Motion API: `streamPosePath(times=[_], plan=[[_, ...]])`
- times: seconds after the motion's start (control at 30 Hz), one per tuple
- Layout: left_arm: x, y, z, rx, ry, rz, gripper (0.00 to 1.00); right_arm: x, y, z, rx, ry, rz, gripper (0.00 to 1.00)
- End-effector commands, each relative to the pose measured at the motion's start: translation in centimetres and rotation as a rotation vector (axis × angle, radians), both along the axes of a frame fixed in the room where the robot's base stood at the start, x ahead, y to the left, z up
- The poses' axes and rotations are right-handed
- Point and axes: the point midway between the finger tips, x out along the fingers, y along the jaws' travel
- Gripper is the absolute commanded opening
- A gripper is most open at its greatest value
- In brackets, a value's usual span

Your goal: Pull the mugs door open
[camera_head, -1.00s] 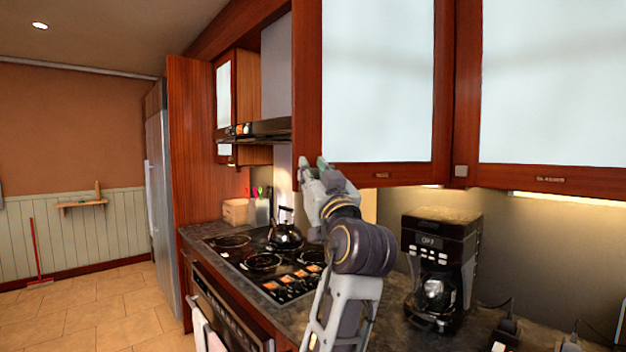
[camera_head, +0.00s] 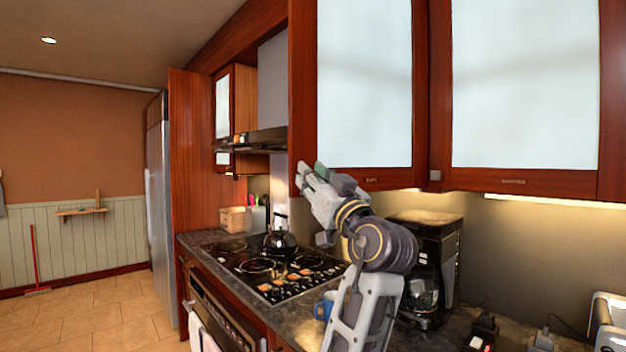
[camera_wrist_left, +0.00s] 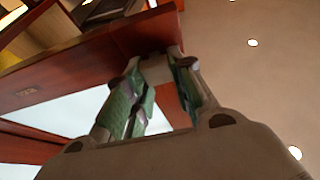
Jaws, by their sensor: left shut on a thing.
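The mugs door (camera_head: 364,85) is the frosted-glass cabinet door with a red-brown wood frame, above the counter in the head view. A small label (camera_head: 372,180) on its lower rail is too small to read surely. My left gripper (camera_head: 311,173) is at the door's lower left corner, shut on its edge. In the left wrist view the green-padded fingers (camera_wrist_left: 157,68) lie on either side of the wood frame (camera_wrist_left: 145,32). The fingers hide part of the corner, and I cannot tell how far the door stands ajar. My right gripper is not in view.
A second frosted door (camera_head: 525,85) hangs to the right. Below are a coffee maker (camera_head: 428,265), a blue mug (camera_head: 324,308) partly behind my arm, and a stove (camera_head: 270,268) with a kettle (camera_head: 280,241). A range hood (camera_head: 250,141) is left of the door.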

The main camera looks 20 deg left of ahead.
Motion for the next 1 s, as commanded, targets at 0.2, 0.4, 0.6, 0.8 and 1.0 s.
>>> streamPosePath(times=[0.2, 0.4, 0.6, 0.8, 1.0], plan=[[0.0, 0.0, 0.1, 0.001, -0.001, 0.0, 0.34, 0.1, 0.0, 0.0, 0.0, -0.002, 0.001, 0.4], [0.0, 0.0, 0.0, 0.001, -0.001, 0.0, 0.46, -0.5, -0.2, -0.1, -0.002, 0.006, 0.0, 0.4], [0.0, 0.0, 0.0, 0.0, 0.0, 0.0, 0.46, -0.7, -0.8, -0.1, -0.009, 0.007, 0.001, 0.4], [0.0, 0.0, 0.4, 0.0, 0.0, 0.001, 0.46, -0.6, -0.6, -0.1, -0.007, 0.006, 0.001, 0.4], [0.0, 0.0, 1.7, 0.0, -0.002, 0.001, 0.46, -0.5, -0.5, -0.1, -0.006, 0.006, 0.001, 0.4]])
